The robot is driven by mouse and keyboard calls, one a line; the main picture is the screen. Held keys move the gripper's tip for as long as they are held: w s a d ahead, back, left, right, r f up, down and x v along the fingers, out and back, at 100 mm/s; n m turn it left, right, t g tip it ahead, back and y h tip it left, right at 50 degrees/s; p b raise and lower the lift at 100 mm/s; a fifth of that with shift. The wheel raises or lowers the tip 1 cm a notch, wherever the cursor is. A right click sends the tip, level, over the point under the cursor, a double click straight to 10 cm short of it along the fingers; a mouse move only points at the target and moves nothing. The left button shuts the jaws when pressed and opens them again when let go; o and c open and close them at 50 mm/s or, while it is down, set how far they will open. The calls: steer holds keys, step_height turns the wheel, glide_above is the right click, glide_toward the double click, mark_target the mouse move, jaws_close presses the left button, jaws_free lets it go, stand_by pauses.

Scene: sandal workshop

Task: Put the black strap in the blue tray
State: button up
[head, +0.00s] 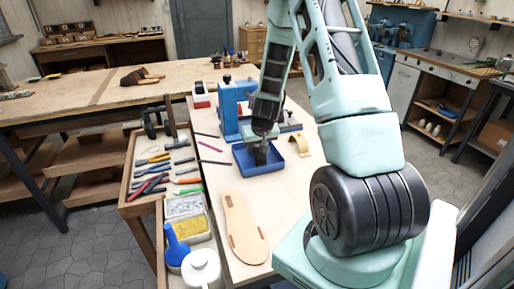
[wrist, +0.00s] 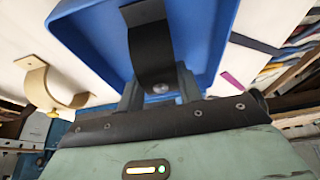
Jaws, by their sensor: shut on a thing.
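The black strap (wrist: 152,45) is a curved dark band with a round metal stud, seen in the wrist view. My gripper (wrist: 158,88) is shut on it, one finger on each side of its lower end. The blue tray (wrist: 222,40) fills the view behind the strap, which overlaps the tray's inside. In the head view my gripper (head: 261,143) points down over the blue tray (head: 241,163) on the bench. Whether the strap touches the tray floor I cannot tell; my gripper and arm partly hide it in the head view.
A tan curved strap (head: 300,145) stands right of the tray, also in the wrist view (wrist: 38,88). A purple strip (head: 210,146) and a dark strip (head: 207,135) lie left. A tan sole (head: 241,228) lies in front. A blue machine (head: 231,102) stands behind.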

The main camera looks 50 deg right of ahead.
steer(key=shift+f, duration=0.25)
steer(key=o, duration=1.4)
steer(key=shift+o, duration=0.2)
steer(key=shift+r, duration=0.1)
steer(key=shift+r+p, duration=2.35)
steer(key=shift+r, duration=1.1)
